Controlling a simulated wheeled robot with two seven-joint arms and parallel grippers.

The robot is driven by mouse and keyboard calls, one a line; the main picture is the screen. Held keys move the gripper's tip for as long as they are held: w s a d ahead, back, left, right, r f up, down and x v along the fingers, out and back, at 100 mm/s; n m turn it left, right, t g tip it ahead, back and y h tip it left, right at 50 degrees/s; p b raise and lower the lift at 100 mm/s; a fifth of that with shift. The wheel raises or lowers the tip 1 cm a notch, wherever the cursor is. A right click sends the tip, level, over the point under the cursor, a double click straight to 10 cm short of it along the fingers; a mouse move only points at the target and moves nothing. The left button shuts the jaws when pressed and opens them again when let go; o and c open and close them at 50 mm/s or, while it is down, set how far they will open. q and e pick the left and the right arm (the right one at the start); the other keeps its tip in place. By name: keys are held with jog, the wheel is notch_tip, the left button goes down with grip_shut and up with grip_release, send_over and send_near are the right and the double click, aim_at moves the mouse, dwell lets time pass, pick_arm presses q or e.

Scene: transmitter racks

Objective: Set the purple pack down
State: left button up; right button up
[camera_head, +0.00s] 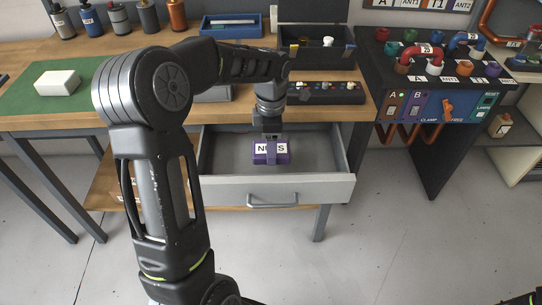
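The purple pack (258,159) with white N and S labels is inside the open grey drawer (325,188) under the wooden bench. It sits level near the drawer's middle, and I cannot tell whether its underside touches the drawer floor. My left gripper (270,141) points straight down at the top middle of the pack, between the two labels. Its fingertips are too small and dark to tell whether they are closed on the pack. My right gripper is not in view.
The drawer floor around the pack is clear. On the bench are a white block (57,80) on a green mat (22,99), a blue tray (231,27), an open dark case (316,50) and a strip of small coloured parts (325,92). A transmitter panel (437,105) stands right.

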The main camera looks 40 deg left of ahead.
aim_at(271, 170)
pick_arm(q)
jog(key=shift+f, duration=1.05)
jog(key=shift+f, duration=1.85)
jog(key=shift+f, duration=0.2)
jog(key=o, duration=1.6)
jog(key=shift+c, duration=0.2)
jog(key=shift+r, duration=0.2)
notch_tip(271, 170, up, 12)
jog(key=shift+r, duration=0.1)
